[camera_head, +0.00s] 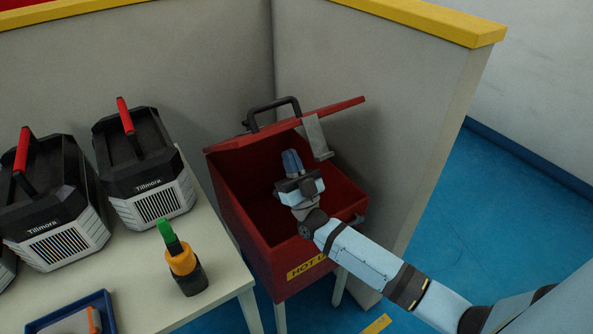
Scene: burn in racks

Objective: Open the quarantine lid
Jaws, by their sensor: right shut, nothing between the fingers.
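The red quarantine box (285,272) stands at the middle of the view, with yellow lettering starting "HOT" on its front. Its red lid (262,138) is raised at the back and tilted, with a black handle (272,106) on top and a grey metal latch plate (316,136) hanging from its edge. The box's dark inside shows below the lid. My right gripper (292,162) is over the box's opening, under the raised lid, close to the latch plate. Its fingers are shut with nothing between them; I cannot tell whether it touches the lid. My left gripper is not in view.
A pale table (222,262) on the left holds several black-and-white Tillmora units (150,172) with red handles, an orange tool with a green top (181,260) and a blue tray (105,310). Grey partition walls (385,110) close in behind the box. Blue floor is clear at right.

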